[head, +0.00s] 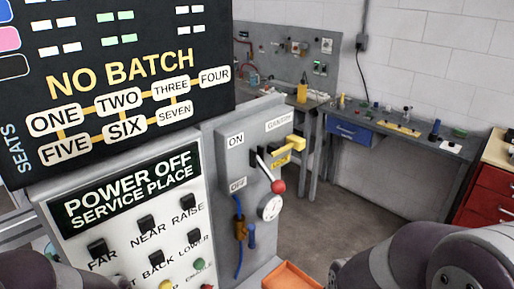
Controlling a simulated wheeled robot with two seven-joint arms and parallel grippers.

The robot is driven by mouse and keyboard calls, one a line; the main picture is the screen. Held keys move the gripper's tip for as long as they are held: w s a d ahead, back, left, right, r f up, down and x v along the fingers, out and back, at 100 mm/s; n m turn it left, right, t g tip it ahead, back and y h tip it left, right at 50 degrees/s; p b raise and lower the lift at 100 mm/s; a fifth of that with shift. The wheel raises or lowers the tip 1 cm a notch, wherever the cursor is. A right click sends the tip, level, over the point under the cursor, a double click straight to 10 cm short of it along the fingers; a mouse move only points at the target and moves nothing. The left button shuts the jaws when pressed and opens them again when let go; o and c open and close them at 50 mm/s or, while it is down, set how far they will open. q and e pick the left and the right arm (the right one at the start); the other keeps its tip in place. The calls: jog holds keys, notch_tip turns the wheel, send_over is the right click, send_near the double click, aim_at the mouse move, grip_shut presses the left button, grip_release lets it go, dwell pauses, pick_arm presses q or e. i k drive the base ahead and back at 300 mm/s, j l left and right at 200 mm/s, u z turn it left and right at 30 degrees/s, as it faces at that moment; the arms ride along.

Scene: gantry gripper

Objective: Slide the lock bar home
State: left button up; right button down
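The lock bar appears to be the yellow bar (296,143) on the grey switch box (237,150) under the "GANTRY" label; its right end sticks out past the box. Neither gripper shows; only parts of my arms are at the bottom left and bottom right corners.
A panel (130,210) reading "POWER OFF SERVICE PLACE" carries several black switches, below a black "NO BATCH" board (115,80). A brown and blue item (240,228) hangs below the box. An orange tray (290,276) is at bottom centre. Workbenches (400,130) and a red cabinet (490,190) stand behind.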

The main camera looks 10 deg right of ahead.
aim_at(293, 141)
jog(key=u, duration=0.8)
jog(key=l+u, duration=0.35)
jog(key=k+l+u, duration=0.1)
jog(key=l+u, duration=0.25)
jog(key=k+l+u, duration=0.1)
jog(key=l+u, duration=0.25)
jog(key=k+l+u, duration=0.15)
jog(key=l+u, duration=0.2)
